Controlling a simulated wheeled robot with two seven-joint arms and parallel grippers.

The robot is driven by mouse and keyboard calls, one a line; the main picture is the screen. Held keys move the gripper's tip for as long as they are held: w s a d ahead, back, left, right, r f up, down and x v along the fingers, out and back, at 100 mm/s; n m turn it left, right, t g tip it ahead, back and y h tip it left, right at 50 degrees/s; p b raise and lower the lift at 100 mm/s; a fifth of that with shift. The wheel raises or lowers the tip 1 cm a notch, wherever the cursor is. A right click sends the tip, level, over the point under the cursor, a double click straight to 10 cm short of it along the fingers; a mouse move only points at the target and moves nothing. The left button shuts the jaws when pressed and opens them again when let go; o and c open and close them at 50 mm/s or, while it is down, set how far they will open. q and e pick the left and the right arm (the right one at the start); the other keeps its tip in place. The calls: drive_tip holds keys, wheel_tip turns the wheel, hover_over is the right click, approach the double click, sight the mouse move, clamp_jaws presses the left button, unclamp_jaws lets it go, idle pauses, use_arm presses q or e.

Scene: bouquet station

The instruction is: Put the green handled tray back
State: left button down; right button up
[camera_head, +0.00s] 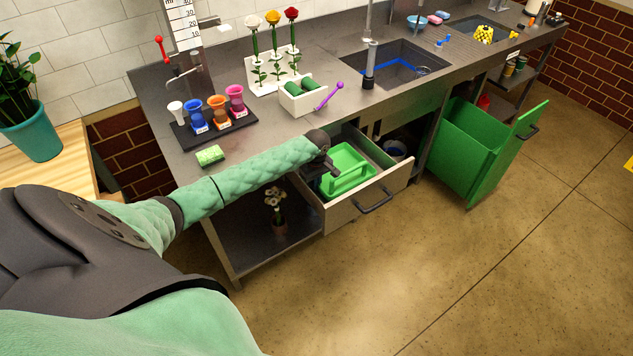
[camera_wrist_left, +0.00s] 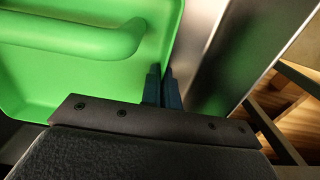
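The green handled tray (camera_head: 347,186) is at the open drawer (camera_head: 341,216) under the counter, within its walls as seen from above. I cannot tell whether it rests on the drawer floor. My left gripper (camera_head: 327,167) reaches down at the tray's left side. In the left wrist view, the tray (camera_wrist_left: 60,75) fills the upper left with its rounded handle bar. The dark fingers (camera_wrist_left: 162,88) are close together, with the tray's rim running down between them. My right gripper is not in view.
A green pull-out bin (camera_head: 470,150) stands open right of the drawer. A potted flower (camera_head: 277,210) stands on the shelf below left. The floor in front is clear.

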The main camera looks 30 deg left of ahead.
use_arm(q)
drive_tip(key=shift+f, duration=0.1)
drive_tip(key=c, duration=1.7)
unclamp_jaws()
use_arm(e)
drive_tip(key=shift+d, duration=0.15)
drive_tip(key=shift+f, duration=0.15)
